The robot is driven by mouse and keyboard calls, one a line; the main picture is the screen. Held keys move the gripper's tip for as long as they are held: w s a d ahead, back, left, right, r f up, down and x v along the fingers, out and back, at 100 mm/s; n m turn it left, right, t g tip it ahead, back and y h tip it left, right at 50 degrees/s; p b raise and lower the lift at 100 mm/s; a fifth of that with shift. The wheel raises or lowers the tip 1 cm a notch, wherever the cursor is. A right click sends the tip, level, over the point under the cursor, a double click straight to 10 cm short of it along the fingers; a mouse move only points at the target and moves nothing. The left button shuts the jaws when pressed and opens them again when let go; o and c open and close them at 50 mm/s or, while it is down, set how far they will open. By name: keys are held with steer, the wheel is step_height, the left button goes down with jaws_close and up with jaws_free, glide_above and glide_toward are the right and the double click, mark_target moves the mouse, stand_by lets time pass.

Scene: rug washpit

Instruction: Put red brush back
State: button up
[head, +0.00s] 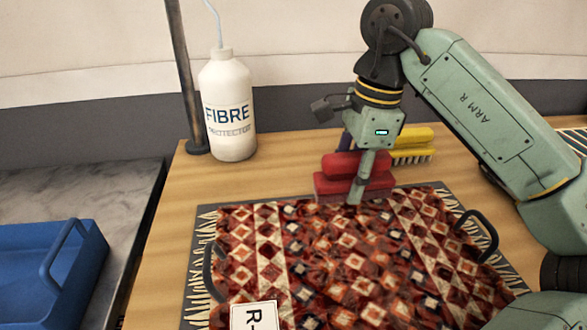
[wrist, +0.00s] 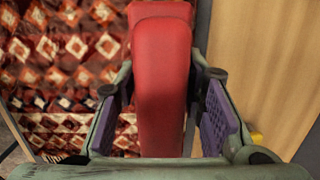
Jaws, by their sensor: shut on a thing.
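The red brush (head: 330,187) is in my gripper (head: 357,190), at the far edge of the patterned rug in the head view. In the wrist view the red brush (wrist: 163,85) stands lengthwise between the two purple-padded fingers of my gripper (wrist: 165,118). My gripper is shut on it. The brush overlaps the rug's far edge in the picture; I cannot tell whether it touches the rug or table. Its bristles are mostly hidden.
A yellow brush (head: 412,150) lies behind the red one on the wooden table (head: 185,220). A dark-handled tray (head: 205,320) bears the rug (head: 320,250). A white FIBRE bottle (head: 229,105) stands back left by a post (head: 184,70). A blue bin (head: 60,275) is at left.

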steer(key=p, duration=0.5)
glide_above(301, 170)
steer(key=shift+w+d+f, duration=0.1)
steer(key=shift+d+f, duration=0.05)
steer(key=shift+f, duration=2.4)
steer(key=shift+f, duration=0.2)
steer(key=o, duration=1.2)
step_height(301, 170, up, 12)
steer(key=d, duration=0.1)
steer(key=shift+d+r+b, duration=0.15)
steer(key=shift+d+b, duration=0.15)
